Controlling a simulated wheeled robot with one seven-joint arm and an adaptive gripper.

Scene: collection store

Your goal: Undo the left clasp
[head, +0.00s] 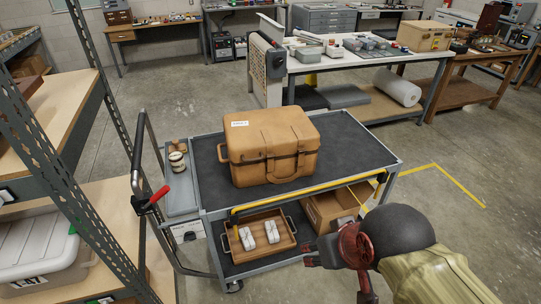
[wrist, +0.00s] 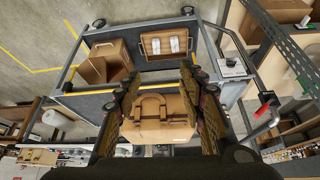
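A tan hard case (head: 268,145) with a white label stands closed on the cart's dark top, its handle side facing me. It also shows in the wrist view (wrist: 160,131), upside down and partly hidden between the fingers. Its carrying handle (head: 286,171) is at the middle of the front. The clasps are too small to make out clearly, so I cannot tell the left clasp's state. My gripper (head: 338,273) is in front of the cart, at the lower right, apart from the case. In the wrist view its fingers (wrist: 160,78) are spread with nothing between them.
The cart (head: 350,140) has a yellow bar along its front edge. Its lower shelf holds a wooden tray (head: 240,243) and a cardboard box (head: 325,207). A rack (head: 75,120) stands close at the left. Floor is clear to the right.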

